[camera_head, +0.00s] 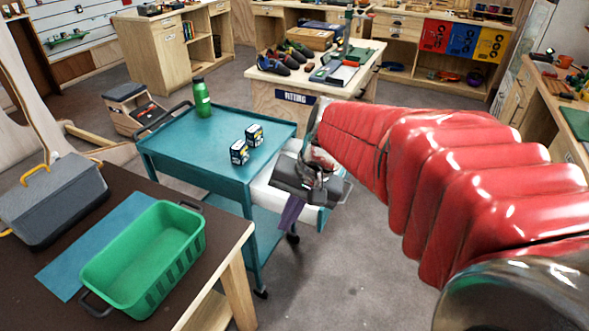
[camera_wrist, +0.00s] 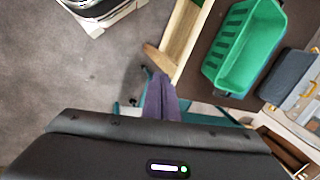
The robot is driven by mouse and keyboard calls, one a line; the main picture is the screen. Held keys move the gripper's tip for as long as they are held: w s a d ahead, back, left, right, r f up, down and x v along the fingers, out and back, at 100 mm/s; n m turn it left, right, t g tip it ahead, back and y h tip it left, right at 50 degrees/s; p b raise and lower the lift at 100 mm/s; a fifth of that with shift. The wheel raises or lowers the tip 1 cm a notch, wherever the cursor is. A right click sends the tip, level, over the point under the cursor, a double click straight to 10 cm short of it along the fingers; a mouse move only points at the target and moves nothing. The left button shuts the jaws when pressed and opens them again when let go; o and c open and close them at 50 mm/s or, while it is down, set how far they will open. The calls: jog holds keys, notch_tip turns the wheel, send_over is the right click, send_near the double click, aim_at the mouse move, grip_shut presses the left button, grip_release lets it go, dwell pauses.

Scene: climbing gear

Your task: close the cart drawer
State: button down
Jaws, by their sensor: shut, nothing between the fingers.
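The teal cart (camera_head: 195,150) stands in the middle of the head view. Its white-sided drawer (camera_head: 265,192) is pulled out on the right side, with a bar handle (camera_head: 347,192) at its outer end. My gripper (camera_head: 316,194), at the end of my red-sleeved arm, is over the drawer and hides much of its inside. The gripper is shut and empty. I cannot tell whether it touches the drawer.
Two small boxes (camera_head: 240,152) and a green bottle (camera_head: 202,98) stand on the cart top. A brown table (camera_head: 125,190) with a green basket (camera_head: 150,255) and grey toolbox (camera_head: 52,200) is at near left. A bench (camera_head: 275,88) stands behind. Floor right of the drawer is clear.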

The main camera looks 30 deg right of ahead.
jog(key=w+d+f+m+t+y, duration=0.1)
jog(key=w+d+f+m+y, duration=0.3)
jog(key=d, duration=0.4)
jog(key=w+d+f+m+t+y, duration=0.1)
jog(key=w+d+f+m, duration=0.45)
jog(key=d, duration=0.25)
jog(key=s+d+f+m+t, duration=0.2)
jog(key=d+f+m+t, duration=0.1)
jog(key=d+f+m, duration=0.2)
jog(key=s+d+f+m+t+y, duration=0.1)
jog(key=d+f+m+t, duration=0.3)
jog(key=d+f, duration=0.6)
jog(key=d+m, duration=0.2)
jog(key=d, duration=0.2)
jog(key=shift+s+d+f, duration=0.25)
jog(key=shift+s+f, duration=0.05)
jog(key=shift+s, duration=0.05)
jog(key=shift+w+a, duration=0.1)
send_near(328, 211)
jog(key=x, duration=0.5)
jog(key=shift+d+f, duration=0.2)
jog(key=shift+f, duration=0.15)
jog(key=shift+w+a, duration=0.4)
jog(key=shift+w, duration=0.15)
jog(key=shift+m, duration=0.25)
